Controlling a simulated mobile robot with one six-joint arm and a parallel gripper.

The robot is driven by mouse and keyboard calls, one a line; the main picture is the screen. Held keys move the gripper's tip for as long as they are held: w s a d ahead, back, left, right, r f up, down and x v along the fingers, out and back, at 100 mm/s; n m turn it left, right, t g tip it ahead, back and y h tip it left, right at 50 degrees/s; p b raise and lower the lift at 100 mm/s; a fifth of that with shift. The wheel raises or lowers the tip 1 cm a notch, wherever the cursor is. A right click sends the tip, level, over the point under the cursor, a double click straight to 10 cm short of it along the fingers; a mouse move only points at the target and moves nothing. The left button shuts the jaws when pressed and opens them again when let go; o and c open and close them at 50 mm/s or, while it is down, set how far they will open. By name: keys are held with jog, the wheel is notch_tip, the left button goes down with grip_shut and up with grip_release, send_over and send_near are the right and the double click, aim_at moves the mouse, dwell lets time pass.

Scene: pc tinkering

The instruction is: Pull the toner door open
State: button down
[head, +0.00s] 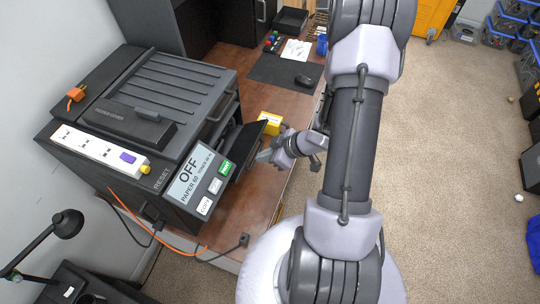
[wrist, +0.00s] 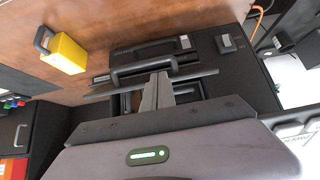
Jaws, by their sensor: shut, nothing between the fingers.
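The dark printer (head: 165,80) stands at the left of the head view, with a screen reading "OFF" on its control panel (head: 200,180). A flat dark panel (head: 246,150) sticks out from its right-hand side; I cannot tell whether it is the toner door or a tray. My gripper (head: 264,156) is beside this panel's outer end. In the wrist view, the printer face has dark bar handles (wrist: 150,47), and the thin panel (wrist: 205,75) is seen nearly edge-on. My gripper's fingers (wrist: 158,84) are together and empty, overlapping the panel in view. Contact is not clear.
A yellow block with a dark handle (head: 270,123) sits on the wooden desk near my gripper. A power strip (head: 98,149) and an orange plug (head: 76,94) lie on the printer. A dark mat (head: 272,69) with a mouse is farther back. A desk lamp (head: 66,224) stands lower left.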

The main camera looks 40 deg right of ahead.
jog(key=b+x, duration=0.1)
jog(key=x, duration=0.3)
jog(key=shift+f, duration=0.15)
jog(key=shift+s+d+f+t+y+b, duration=0.1)
jog(key=shift+f+t+y+b, duration=0.75)
jog(key=shift+f+b, duration=1.3)
jog(key=shift+s+d+f+t+y+b, duration=0.15)
jog(key=shift+f+t+y+b, duration=0.25)
jog(key=shift+f+t+b, duration=1.25)
jog(key=shift+s+d+f+t+y+b, duration=0.1)
jog(key=shift+f+t+y+b, duration=0.5)
jog(key=shift+f+b, duration=2)
jog(key=shift+r+b, duration=0.3)
jog(key=shift+r, duration=0.05)
